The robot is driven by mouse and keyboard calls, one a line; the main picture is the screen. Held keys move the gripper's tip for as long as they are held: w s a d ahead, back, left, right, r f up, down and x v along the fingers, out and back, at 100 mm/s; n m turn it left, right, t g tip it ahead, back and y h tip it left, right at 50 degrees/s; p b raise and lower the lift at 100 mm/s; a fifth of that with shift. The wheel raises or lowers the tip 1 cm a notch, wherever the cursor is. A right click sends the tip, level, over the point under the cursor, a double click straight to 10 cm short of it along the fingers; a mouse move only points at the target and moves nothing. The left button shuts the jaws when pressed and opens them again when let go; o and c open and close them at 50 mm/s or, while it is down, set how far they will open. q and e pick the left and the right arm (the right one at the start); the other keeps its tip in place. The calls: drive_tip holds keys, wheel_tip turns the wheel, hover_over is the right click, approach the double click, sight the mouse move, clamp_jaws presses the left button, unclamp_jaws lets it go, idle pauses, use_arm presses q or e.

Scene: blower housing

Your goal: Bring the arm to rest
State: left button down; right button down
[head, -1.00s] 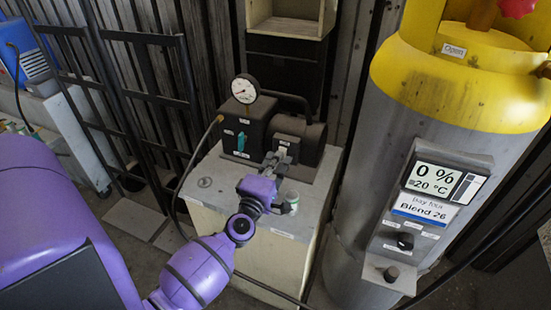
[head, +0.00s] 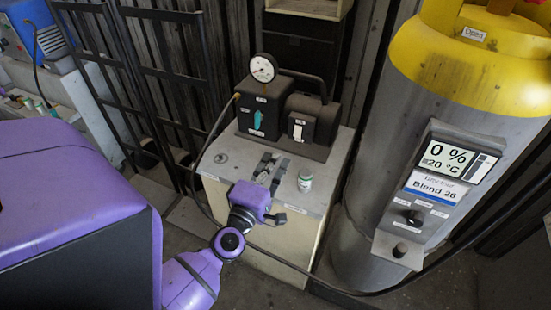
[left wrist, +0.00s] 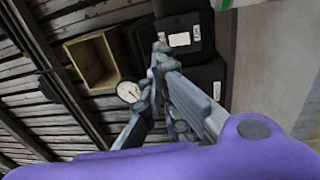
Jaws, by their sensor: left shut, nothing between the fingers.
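My left arm comes in from the left, and its purple wrist leads to the grey left gripper (head: 268,164). The gripper is shut and empty, in front of the dark pump unit (head: 310,118), over the pale cabinet top (head: 222,165). It appears apart from the pump. In the left wrist view, the gripper fingers (left wrist: 160,52) lie together, with the pump's dark housing (left wrist: 190,35) behind them. The pump carries a round gauge (head: 262,68), a teal lever (head: 258,120) and a white switch (head: 298,131). My right gripper is not in view.
A grey and yellow gas cylinder (head: 380,130) with a display (head: 447,157) stands at the right. A hose (head: 200,190) curves down the cabinet's left side. A black rack (head: 150,90) stands at the left.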

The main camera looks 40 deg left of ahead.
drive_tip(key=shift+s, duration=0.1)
